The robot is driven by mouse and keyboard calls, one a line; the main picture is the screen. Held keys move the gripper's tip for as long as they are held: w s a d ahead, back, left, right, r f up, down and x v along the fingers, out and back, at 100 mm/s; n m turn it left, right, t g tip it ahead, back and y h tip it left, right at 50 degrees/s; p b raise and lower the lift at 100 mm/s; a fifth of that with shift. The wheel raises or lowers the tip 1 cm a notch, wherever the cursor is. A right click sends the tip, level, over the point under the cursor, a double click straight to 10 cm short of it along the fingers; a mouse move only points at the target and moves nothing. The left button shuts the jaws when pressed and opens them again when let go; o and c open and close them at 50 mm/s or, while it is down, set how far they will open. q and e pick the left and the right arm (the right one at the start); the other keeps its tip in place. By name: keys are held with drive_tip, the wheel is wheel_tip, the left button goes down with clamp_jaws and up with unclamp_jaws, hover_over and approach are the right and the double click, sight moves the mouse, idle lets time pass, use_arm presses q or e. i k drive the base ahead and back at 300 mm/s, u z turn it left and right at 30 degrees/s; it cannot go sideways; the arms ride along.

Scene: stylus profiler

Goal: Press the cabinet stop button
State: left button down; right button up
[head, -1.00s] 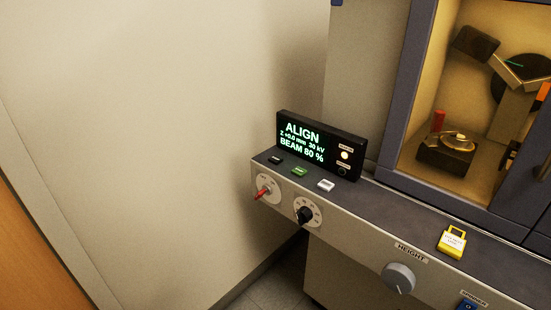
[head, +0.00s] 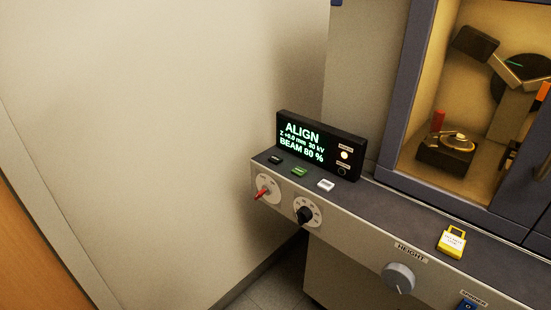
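A ledge at the front of the cabinet carries a black button (head: 275,159), a green button (head: 299,171) and a white button (head: 326,184) in a row. No readable label marks any of them as the stop button, so I cannot tell which one it is. Behind them a black display (head: 304,141) reads ALIGN, Z +0.0 mm, 30 kV and BEAM 60 %. One round lamp (head: 344,155) on its right side is lit and the one below it is dark. Neither of my grippers is in view.
The front panel has a red-handled switch (head: 262,193), a black knob (head: 305,215), a grey HEIGHT knob (head: 398,279) and a blue switch (head: 467,306). The lit chamber (head: 440,110) is at right. A bare wall (head: 150,130) fills the left.

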sight(274, 160)
drive_tip(key=u, duration=1)
drive_tip(key=i, duration=0.5)
drive_tip(key=z, duration=2.25)
